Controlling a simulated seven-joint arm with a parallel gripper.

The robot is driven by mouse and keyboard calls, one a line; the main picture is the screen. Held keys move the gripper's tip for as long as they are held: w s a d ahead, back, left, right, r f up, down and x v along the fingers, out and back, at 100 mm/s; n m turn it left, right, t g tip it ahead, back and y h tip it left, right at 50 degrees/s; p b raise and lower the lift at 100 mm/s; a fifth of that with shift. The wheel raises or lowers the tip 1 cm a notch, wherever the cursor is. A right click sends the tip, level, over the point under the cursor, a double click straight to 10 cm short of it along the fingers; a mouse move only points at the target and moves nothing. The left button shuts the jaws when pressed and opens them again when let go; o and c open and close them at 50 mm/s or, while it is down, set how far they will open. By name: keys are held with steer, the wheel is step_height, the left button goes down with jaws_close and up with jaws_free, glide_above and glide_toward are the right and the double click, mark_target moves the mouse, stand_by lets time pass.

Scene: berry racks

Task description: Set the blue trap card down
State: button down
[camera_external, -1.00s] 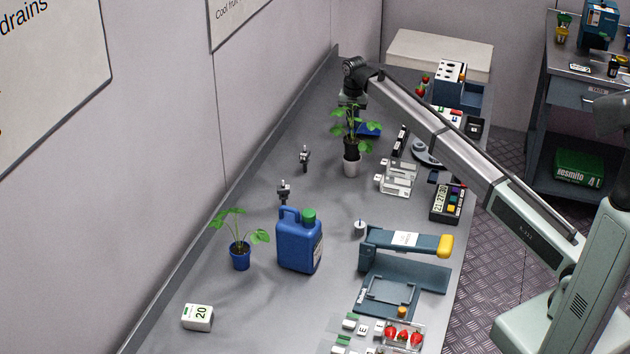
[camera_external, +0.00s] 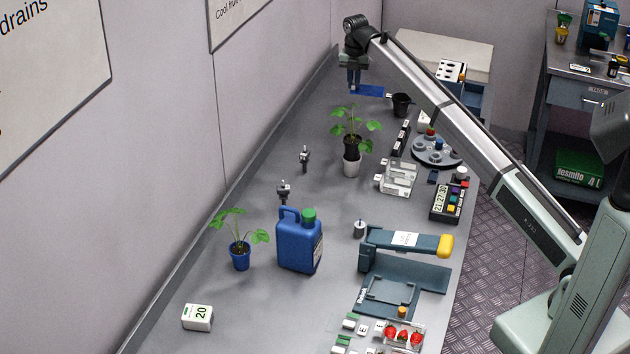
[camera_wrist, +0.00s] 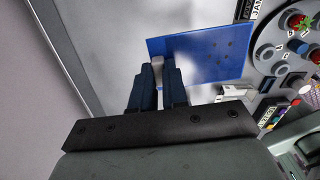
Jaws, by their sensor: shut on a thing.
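The blue trap card (camera_external: 370,91) is a flat blue sheet at the far end of the bench. My gripper (camera_external: 354,86) is shut on its left edge and points down. In the wrist view the card (camera_wrist: 205,50) extends rightward from my dark fingers (camera_wrist: 155,70), with several small dark specks on its face. The card is roughly level. I cannot tell exactly how far it is above the bench.
A black pot (camera_external: 402,105) stands right of the card. A potted plant (camera_external: 350,135) stands nearer, with a round grey carousel (camera_external: 438,152) to its right. A white box (camera_external: 415,52) lies behind. The bench left of the plant is mostly clear.

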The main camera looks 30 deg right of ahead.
steer(key=r, duration=0.4)
steer(key=shift+s+a+r, duration=0.15)
steer(key=shift+a+r, duration=0.2)
steer(key=shift+r, duration=0.05)
steer(key=s+a+n, duration=0.2)
steer(key=s+a, duration=0.4)
steer(key=a, duration=0.5)
steer(key=s+a+n, duration=0.1)
steer(key=s+a, duration=0.5)
steer(key=a, duration=0.6)
steer(key=n, duration=0.9)
glide_above(263, 318)
steer(key=shift+f, duration=10.65)
steer(key=shift+f, duration=0.1)
